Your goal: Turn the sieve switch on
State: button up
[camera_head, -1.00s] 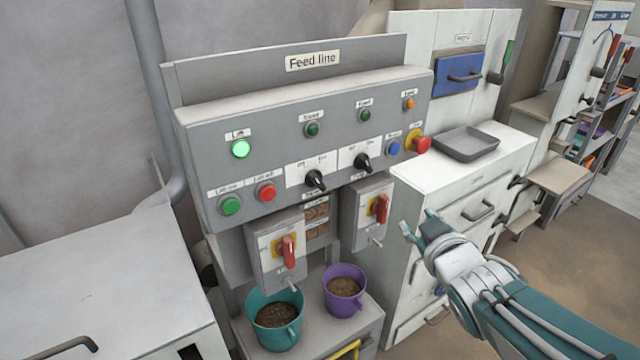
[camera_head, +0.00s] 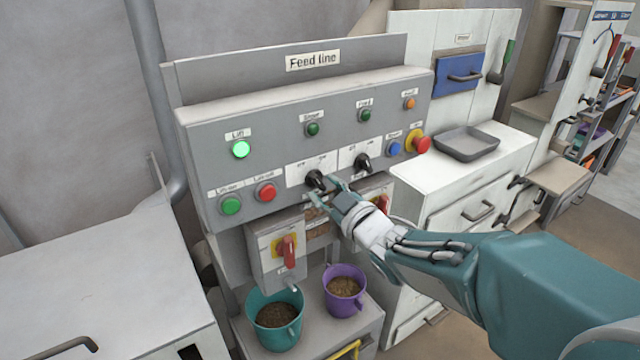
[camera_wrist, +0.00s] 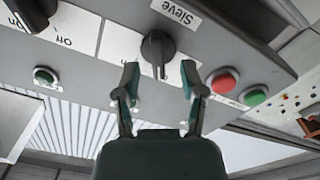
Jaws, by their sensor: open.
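The sieve switch is a black rotary knob (camera_head: 315,179) on a white plate on the grey Feed line panel (camera_head: 215,160). In the wrist view the knob (camera_wrist: 158,52) sits beside a "Sieve" label, with on/off marks on the plate. My gripper (camera_head: 328,190) is open and close to the knob, at its lower right in the head view. In the wrist view my gripper's fingertips (camera_wrist: 160,74) stand on either side of the knob's handle, with gaps; contact is not visible. A dark green lamp (camera_head: 312,129) is above the knob.
A second black knob (camera_head: 362,162) is to the right. Red (camera_head: 265,192) and green (camera_head: 230,205) buttons are to the left; the lift lamp (camera_head: 240,149) glows green. Below are a red-handled switch (camera_head: 288,250), a teal bucket (camera_head: 275,342) and a purple bucket (camera_head: 344,308).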

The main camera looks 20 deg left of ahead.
jog(key=shift+x, duration=1.15)
jog(key=shift+c, duration=0.3)
jog(key=shift+d, duration=0.1)
grip_shut()
jog(key=shift+m, duration=0.4)
jog(key=m, duration=0.5)
jog(key=shift+m, duration=0.3)
jog(key=m, duration=0.5)
jog(key=shift+w+d+m, duration=0.1)
jog(key=shift+m, duration=0.2)
